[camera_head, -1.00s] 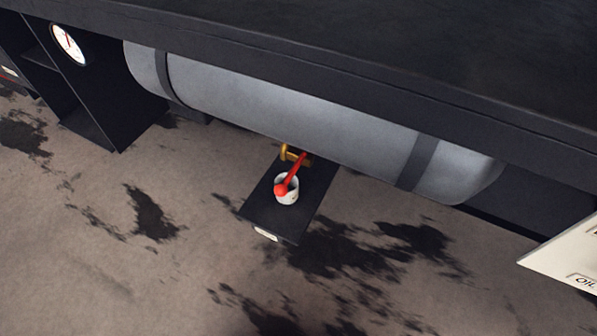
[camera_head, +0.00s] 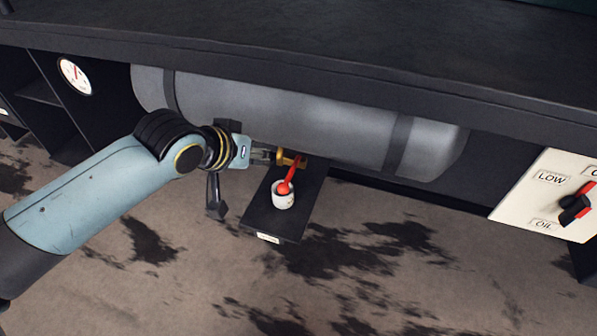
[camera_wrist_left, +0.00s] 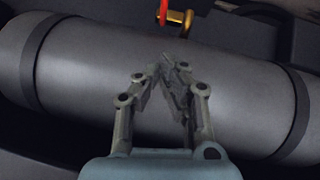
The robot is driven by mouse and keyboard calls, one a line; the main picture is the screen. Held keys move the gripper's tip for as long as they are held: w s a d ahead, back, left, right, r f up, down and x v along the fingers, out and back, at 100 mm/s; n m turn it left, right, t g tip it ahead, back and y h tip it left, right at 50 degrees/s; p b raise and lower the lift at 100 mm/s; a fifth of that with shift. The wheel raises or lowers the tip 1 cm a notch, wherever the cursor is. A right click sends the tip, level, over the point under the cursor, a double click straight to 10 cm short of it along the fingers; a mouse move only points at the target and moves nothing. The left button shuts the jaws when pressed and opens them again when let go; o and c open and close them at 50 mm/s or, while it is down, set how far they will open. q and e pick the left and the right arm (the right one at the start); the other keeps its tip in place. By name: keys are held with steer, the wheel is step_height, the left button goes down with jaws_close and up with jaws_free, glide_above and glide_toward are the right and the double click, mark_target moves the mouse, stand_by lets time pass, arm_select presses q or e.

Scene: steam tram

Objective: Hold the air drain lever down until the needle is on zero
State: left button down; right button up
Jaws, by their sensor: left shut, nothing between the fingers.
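The air drain lever (camera_head: 289,176) is red with a round red knob and comes off a brass valve (camera_head: 291,159) under the grey air tank (camera_head: 270,108). Its knob hangs above a white cup (camera_head: 283,195) on a black shelf. In the left wrist view the lever (camera_wrist_left: 163,12) and brass valve (camera_wrist_left: 181,17) show at the top edge, beyond the fingertips. My left gripper (camera_head: 274,157) is shut and empty, just left of the valve; its fingertips meet in the left wrist view (camera_wrist_left: 176,65). The gauge (camera_head: 74,75) is white with a red needle; its reading is too small to tell. My right gripper is out of view.
The black shelf (camera_head: 262,222) juts out below the tank. A black ledge (camera_head: 330,72) overhangs the tank. A cream panel (camera_head: 520,205) marked LOW and OIL, with a red and black switch (camera_head: 577,204), stands at the right. Stained floor lies in front.

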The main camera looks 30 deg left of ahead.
arm_select(q)
steer(key=b, duration=0.5)
glide_toward(293, 170)
steer(key=w+f, duration=0.2)
steer(key=w, duration=0.1)
steer(key=shift+w+a+f, duration=0.1)
steer(key=shift+w+f, duration=0.1)
steer(key=shift+f, duration=0.45)
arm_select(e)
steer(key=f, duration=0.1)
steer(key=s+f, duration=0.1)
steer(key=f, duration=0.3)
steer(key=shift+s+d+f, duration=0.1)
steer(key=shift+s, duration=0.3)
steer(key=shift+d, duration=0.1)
